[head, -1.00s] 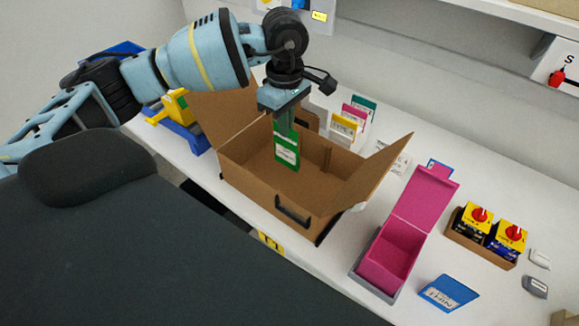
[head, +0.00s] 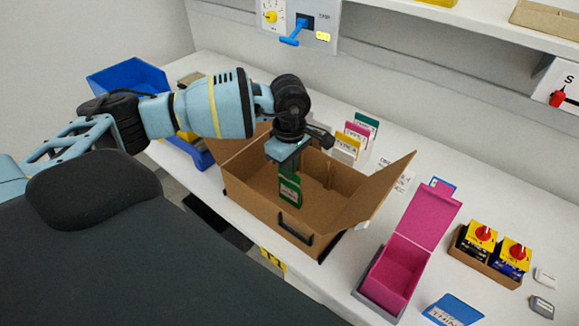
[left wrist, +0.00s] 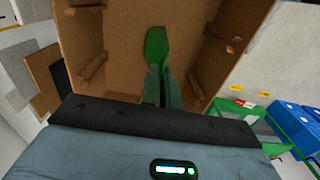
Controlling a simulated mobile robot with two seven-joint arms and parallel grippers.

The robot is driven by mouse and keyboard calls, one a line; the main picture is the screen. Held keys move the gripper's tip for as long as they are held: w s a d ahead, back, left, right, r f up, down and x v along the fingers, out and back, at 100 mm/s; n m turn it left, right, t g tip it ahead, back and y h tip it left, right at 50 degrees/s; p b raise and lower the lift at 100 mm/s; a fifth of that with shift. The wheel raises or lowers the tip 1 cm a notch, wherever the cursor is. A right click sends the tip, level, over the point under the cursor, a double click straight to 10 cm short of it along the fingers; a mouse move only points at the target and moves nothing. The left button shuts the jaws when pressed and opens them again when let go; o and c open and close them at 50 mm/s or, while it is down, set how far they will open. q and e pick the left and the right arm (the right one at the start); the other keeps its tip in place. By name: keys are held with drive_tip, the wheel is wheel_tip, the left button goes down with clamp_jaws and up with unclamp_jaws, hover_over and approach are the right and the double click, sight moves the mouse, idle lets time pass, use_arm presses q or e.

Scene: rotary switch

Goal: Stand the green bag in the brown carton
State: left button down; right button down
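The brown carton (head: 255,212) stands open on the white table, its flaps spread. My left gripper (head: 288,170) reaches down into it from above and is shut on the green bag (head: 290,192). The bag hangs roughly upright inside the carton, with a white label facing the head camera. I cannot tell whether its bottom touches the carton floor. In the left wrist view, the closely spaced fingers (left wrist: 162,88) have the green bag (left wrist: 156,44) between and beyond them, with carton walls around. My right gripper is not in view.
A magenta open box (head: 395,275) stands right of the carton. Several small cards (head: 355,140) stand behind it. A tray of yellow and red switches (head: 490,252) is at the right. A blue bin (head: 128,78) is at the back left.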

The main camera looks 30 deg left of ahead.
use_arm(q)
drive_tip(key=c, duration=2.1)
unclamp_jaws()
drive_tip(key=shift+f, duration=0.15)
drive_tip(key=o, duration=0.5)
drive_tip(key=shift+c, duration=0.2)
wheel_tip(320, 180, up, 12)
drive_tip(key=shift+r+b, duration=0.2)
drive_tip(key=shift+b, duration=0.1)
